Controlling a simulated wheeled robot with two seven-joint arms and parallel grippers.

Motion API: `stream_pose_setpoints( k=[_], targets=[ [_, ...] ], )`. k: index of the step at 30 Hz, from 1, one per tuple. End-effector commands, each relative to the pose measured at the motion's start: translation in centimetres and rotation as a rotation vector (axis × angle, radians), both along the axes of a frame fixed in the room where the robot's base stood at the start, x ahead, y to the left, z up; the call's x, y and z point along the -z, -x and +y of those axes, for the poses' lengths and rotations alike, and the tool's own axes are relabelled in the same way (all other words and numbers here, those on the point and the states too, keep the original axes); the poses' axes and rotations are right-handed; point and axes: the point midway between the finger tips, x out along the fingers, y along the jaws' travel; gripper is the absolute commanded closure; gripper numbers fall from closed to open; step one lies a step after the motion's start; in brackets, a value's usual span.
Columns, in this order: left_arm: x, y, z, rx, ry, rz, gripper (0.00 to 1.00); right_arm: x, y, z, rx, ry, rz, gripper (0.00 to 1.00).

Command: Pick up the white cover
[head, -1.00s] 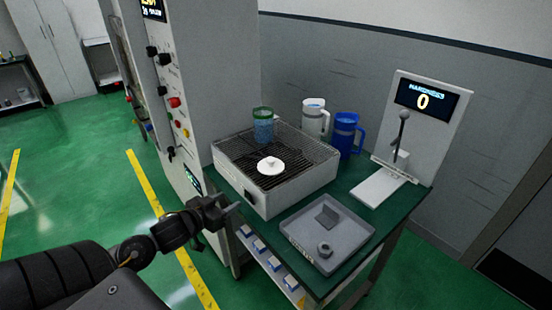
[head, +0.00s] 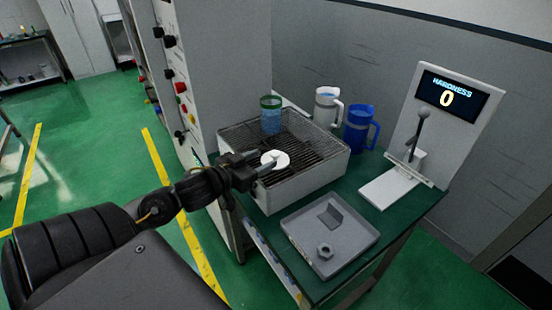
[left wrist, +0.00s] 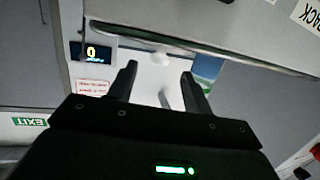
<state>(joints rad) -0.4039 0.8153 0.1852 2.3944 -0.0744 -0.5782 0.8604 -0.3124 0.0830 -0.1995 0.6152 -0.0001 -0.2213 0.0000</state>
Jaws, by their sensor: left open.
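The white cover (head: 275,160), a small round lid with a knob, rests on the dark wire grid of the white box (head: 300,185). My left gripper (head: 262,170) is at the front left of the cover in the head view, open, with its fingertips close to the cover's near edge or overlapping it. Contact cannot be told. In the left wrist view the two fingers (left wrist: 158,88) are spread apart, and a pale blurred shape, perhaps the cover (left wrist: 160,58), shows beyond them. My right gripper is not in view.
White (head: 326,107) and blue (head: 358,128) pitchers stand behind the box. A grey tray (head: 300,238) with a nut and bracket lies in front. A hardness tester (head: 440,125) stands at right.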

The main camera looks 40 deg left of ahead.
Motion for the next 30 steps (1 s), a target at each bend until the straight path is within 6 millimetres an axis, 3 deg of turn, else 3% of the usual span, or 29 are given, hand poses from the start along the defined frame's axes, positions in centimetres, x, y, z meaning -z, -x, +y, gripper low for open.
stream_pose_setpoints(
  k=[6,13,24,30],
  targets=[
    [0.3,-2.2,-0.2,-0.001,0.000,0.000,0.50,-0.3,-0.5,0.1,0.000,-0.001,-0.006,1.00],
    [0.4,-2.7,-0.3,0.000,0.000,0.001,0.50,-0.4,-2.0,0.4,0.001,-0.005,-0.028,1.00],
    [0.7,-7.1,-0.8,-0.002,0.001,0.000,0.50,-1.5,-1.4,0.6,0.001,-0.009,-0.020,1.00],
    [0.9,-7.6,-0.9,-0.001,0.000,0.002,0.50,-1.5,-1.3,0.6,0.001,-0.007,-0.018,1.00]
  ],
)
